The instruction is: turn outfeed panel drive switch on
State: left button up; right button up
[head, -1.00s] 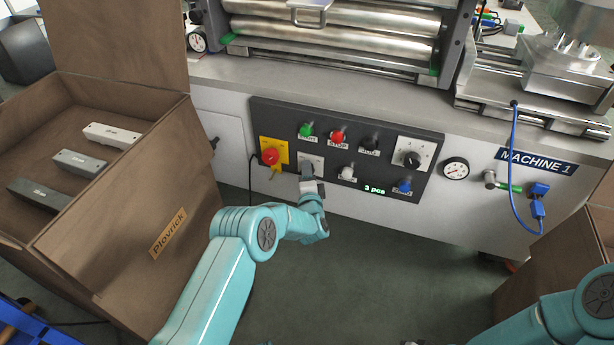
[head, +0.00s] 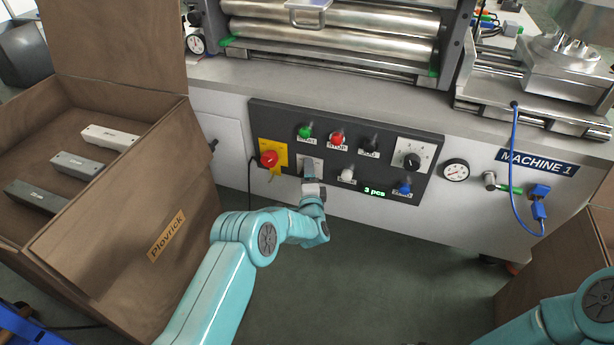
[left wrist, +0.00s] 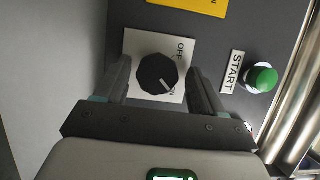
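The drive switch (left wrist: 158,74) is a black faceted knob on a white plate (left wrist: 135,42) marked OFF and ON, seen in the left wrist view. Its white pointer line is directed at the ON mark. My left gripper (left wrist: 159,82) is open, with one finger on each side of the knob and a narrow gap to it on both sides. In the head view the left gripper (head: 308,174) is at the lower left of the dark control panel (head: 268,118) and hides the knob; part of the white plate shows. My right gripper is out of view.
A red knob on a yellow plate (head: 281,147) is just left of the gripper. A green START button (head: 305,132), a red STOP button (head: 337,138) and a white button (head: 348,174) are close by. An open brown box (head: 120,220) stands at the left.

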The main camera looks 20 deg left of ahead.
pick_arm(q)
jog(key=shift+s+a, duration=0.1)
jog(key=p+v, duration=0.7)
jog(key=v, duration=0.9)
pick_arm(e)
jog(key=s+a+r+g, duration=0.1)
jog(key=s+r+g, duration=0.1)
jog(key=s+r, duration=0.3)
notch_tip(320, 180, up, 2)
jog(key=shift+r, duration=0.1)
pick_arm(q)
jog(key=shift+s+r, duration=0.1)
jog(key=shift+s, duration=0.05)
